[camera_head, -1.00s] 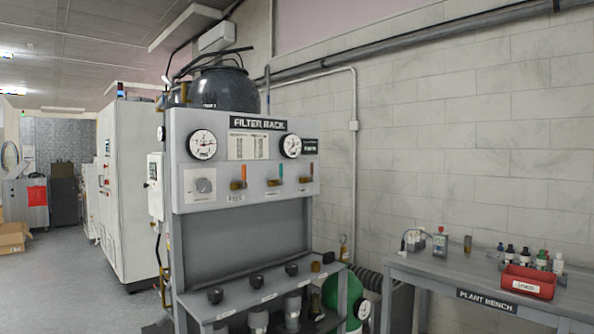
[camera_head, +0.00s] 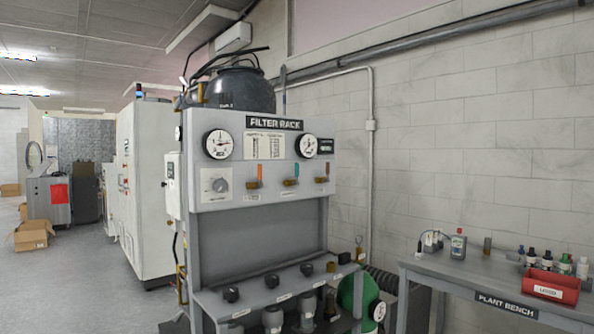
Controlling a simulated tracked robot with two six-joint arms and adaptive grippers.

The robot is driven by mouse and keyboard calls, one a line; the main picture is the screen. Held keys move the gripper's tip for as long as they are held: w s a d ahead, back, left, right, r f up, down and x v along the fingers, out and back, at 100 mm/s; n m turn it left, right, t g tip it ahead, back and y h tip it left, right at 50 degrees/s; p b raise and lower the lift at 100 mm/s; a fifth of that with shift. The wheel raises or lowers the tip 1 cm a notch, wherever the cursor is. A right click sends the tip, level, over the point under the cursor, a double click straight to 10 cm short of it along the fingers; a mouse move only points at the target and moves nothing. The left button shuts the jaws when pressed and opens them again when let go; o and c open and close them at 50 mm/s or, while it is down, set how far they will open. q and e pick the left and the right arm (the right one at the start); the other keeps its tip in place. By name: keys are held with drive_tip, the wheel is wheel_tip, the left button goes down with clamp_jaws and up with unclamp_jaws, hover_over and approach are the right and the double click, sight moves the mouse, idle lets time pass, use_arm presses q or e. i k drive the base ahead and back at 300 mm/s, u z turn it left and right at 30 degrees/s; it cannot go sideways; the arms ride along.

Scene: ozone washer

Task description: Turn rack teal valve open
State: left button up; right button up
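The filter rack (camera_head: 262,192) stands in the middle of the head view, a grey panel with a shelf below. Its front has three brass valves in a row with coloured upright levers. The teal valve (camera_head: 296,174) is the middle one, and its lever points up. An orange-lever valve (camera_head: 259,180) is to its left and another orange-lever valve (camera_head: 325,173) to its right. Neither of my grippers shows in this view, and nothing touches the valves.
Two gauges and a knob plate (camera_head: 216,185) are on the panel. The plant bench (camera_head: 462,280) with a red bin (camera_head: 552,285) stands at the right. A white cabinet (camera_head: 148,190) is at the left. Open floor and a cardboard box (camera_head: 33,236) lie further left.

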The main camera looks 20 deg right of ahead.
sight(296, 165)
drive_tip(key=z, duration=0.05)
drive_tip(key=i, duration=1)
drive_tip(key=u, duration=0.05)
